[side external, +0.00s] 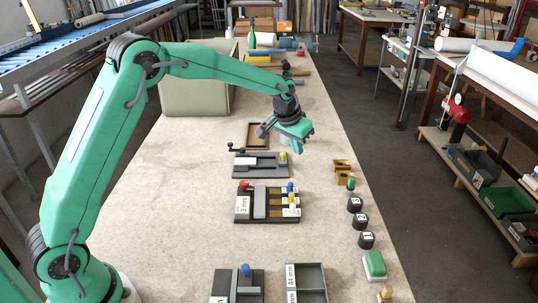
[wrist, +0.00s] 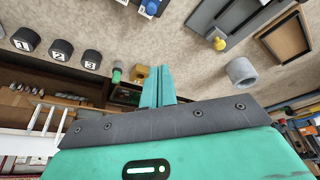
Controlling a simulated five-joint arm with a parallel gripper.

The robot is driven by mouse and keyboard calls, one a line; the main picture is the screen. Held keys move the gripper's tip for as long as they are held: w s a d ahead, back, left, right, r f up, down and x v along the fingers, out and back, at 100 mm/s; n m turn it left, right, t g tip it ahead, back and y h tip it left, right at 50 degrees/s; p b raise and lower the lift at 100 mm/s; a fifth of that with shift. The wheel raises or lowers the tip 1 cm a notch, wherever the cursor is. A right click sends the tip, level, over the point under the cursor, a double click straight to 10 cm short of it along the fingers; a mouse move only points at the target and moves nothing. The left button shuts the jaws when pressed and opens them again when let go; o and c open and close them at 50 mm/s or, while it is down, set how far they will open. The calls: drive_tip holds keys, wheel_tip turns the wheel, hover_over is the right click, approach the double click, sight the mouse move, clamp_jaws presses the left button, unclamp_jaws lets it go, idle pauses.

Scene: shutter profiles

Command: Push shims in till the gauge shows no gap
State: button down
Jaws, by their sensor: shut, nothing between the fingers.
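My gripper (side external: 297,130) is shut and empty, above the bench beyond the grey fixture; its closed fingers (wrist: 157,88) show in the wrist view. The dark fixture marked "3 mm" (side external: 262,203) sits mid-bench, with a red knob (side external: 244,186) at its left. Several brass strips with blue, yellow and white tops (side external: 290,200) lie at its right; they may be the shims. The grey fixture (side external: 258,166) behind it has a black lever and a yellow knob (side external: 283,155), also in the wrist view (wrist: 219,43). I cannot tell which part is the gauge or whether a gap shows.
Numbered black blocks (side external: 360,221) line the bench's right side, near brass blocks (side external: 342,165) and a green-capped piece (side external: 350,183). A grey ring (wrist: 241,72) and wooden tray (side external: 258,134) are near my gripper. A "44 mm" tray (side external: 306,283) is in front. The left bench is clear.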

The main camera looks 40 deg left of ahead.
hover_over(292, 188)
drive_tip(key=w, duration=0.4)
wheel_tip(292, 188, down, 9)
drive_tip(key=shift+w+f, duration=0.15)
drive_tip(key=shift+s+f, duration=0.15)
drive_tip(key=shift+s, duration=0.85)
drive_tip(key=shift+s+f, duration=0.15)
drive_tip(key=shift+s, duration=0.8)
drive_tip(key=shift+s+a, duration=1.75)
drive_tip(key=shift+s, duration=0.1)
